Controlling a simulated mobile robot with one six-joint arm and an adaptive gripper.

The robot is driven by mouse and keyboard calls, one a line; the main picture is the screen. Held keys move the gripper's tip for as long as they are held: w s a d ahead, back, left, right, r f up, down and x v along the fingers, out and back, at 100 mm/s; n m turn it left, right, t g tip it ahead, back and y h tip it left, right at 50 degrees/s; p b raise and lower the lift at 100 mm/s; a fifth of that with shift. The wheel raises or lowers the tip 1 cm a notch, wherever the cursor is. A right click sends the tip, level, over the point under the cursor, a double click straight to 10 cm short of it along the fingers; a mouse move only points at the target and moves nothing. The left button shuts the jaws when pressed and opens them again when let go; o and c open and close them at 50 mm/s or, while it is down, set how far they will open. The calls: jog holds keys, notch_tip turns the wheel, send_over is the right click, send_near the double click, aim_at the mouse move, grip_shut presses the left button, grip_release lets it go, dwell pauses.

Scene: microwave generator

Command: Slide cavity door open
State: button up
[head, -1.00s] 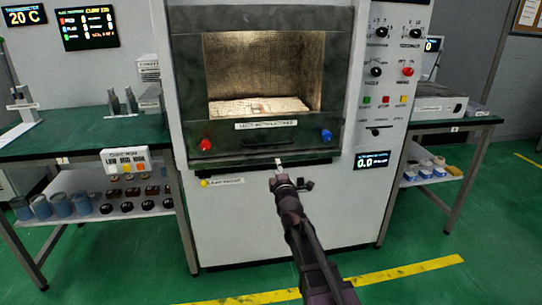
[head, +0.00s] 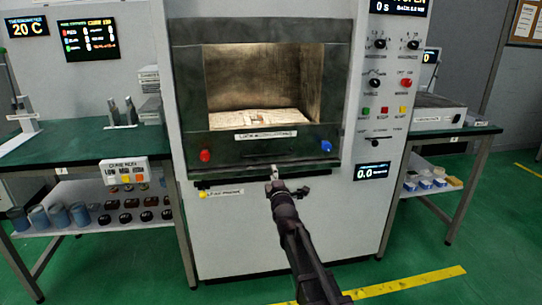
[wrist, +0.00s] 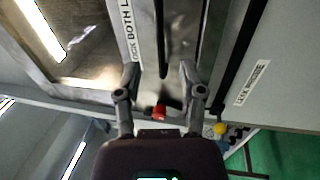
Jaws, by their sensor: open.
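The cavity door (head: 186,105) is a dark frame around a lit window on the front of the white cabinet. Below the window are a label, a red knob (head: 205,155) on the left and a blue knob (head: 326,146) on the right. A thin dark handle bar (head: 268,154) runs between them. My gripper (head: 273,173) is at the door's lower edge, just below the bar. In the wrist view my gripper (wrist: 160,82) is open, with the dark bar (wrist: 163,40) ahead between its fingers and the red knob (wrist: 159,112) nearer. I cannot tell whether it touches the bar.
A yellow button (head: 203,194) sits below the door at the left. A control panel (head: 386,90) with knobs and buttons is to the right. Green-topped tables (head: 90,140) stand on both sides, the left one with cups on its shelf.

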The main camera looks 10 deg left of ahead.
aim_at(268, 155)
jog(key=p+x, duration=0.2)
jog(key=x, duration=0.9)
jog(key=shift+w, duration=0.1)
